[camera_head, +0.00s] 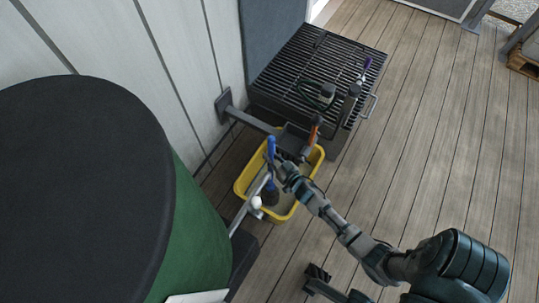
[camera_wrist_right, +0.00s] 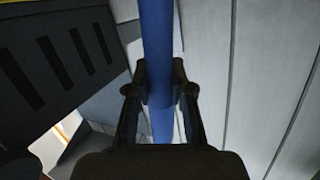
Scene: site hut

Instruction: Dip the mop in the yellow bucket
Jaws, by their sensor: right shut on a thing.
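The yellow bucket (camera_head: 239,188) stands on the floor beside the wall in the head view, with greyish contents inside. The mop has a blue handle (camera_head: 271,148) and a dark head (camera_head: 270,194). The mop is roughly upright, and its head shows within the bucket's outline; I cannot tell how deep it sits. My right gripper (camera_head: 279,166) is shut on the blue handle above the bucket. In the right wrist view the handle (camera_wrist_right: 157,60) runs between both fingers (camera_wrist_right: 160,95). My left gripper is not in view.
A dark slatted unit (camera_head: 310,70) stands behind the bucket, with tools on it. An orange-handled tool (camera_head: 314,130) is at the bucket's far side. A large green drum with a black top (camera_head: 80,180) fills the left. Plank floor (camera_head: 440,130) is clear at right.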

